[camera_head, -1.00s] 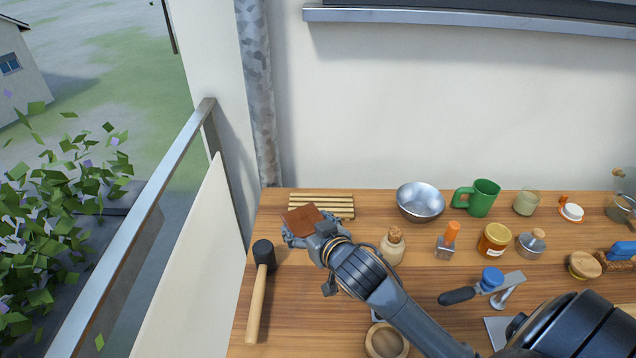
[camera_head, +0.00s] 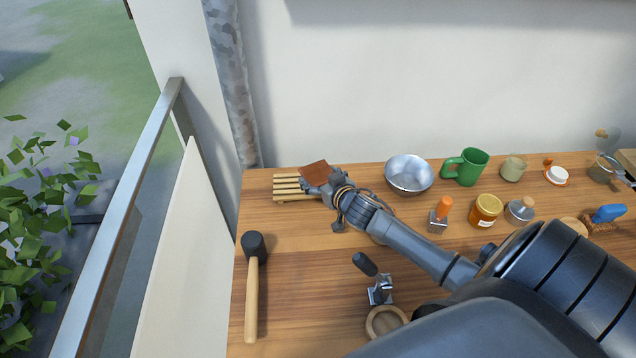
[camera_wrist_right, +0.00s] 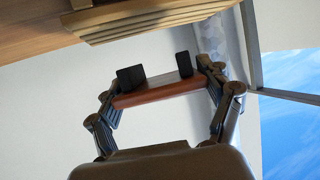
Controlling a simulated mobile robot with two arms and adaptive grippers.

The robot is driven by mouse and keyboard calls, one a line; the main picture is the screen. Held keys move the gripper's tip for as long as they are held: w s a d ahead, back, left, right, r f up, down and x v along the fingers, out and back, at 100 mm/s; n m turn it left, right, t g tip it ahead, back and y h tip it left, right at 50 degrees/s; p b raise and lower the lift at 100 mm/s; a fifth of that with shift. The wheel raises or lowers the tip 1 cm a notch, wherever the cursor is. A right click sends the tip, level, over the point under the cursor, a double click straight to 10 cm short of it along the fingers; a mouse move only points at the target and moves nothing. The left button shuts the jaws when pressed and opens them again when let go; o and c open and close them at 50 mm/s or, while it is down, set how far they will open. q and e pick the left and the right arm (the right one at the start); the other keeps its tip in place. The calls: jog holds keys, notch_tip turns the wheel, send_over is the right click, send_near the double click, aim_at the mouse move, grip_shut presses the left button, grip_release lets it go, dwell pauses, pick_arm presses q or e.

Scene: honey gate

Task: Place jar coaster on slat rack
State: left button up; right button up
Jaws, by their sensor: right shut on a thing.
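The jar coaster (camera_head: 315,172) is a flat reddish-brown square. My right gripper (camera_head: 325,180) is shut on it and holds it over the right part of the slat rack. The slat rack (camera_head: 287,187) is a set of pale wooden slats at the back left of the table, partly hidden by the coaster and gripper. In the right wrist view the coaster (camera_wrist_right: 160,90) sits between the two fingers, apart from the slat rack (camera_wrist_right: 150,20) in that picture. My left gripper is not in view.
A black-headed mallet (camera_head: 253,285) lies at the table's left. A metal bowl (camera_head: 409,174) and a green mug (camera_head: 467,167) stand right of the rack. A honey jar (camera_head: 485,211) and several small items are further right. The wall is close behind the table.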

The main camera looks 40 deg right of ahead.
notch_tip(320, 180, down, 4)
jog(key=shift+r, duration=0.1)
jog(key=shift+f, duration=0.35)
jog(key=o, duration=1.1)
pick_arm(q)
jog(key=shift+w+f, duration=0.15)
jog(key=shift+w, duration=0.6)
pick_arm(e)
jog(key=shift+o, duration=0.2)
jog(key=shift+r, duration=0.2)
jog(key=v, duration=1.1)
jog(key=shift+b, duration=0.35)
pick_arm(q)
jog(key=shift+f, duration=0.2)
pick_arm(e)
jog(key=shift+s+r, duration=0.2)
jog(key=shift+s, duration=0.2)
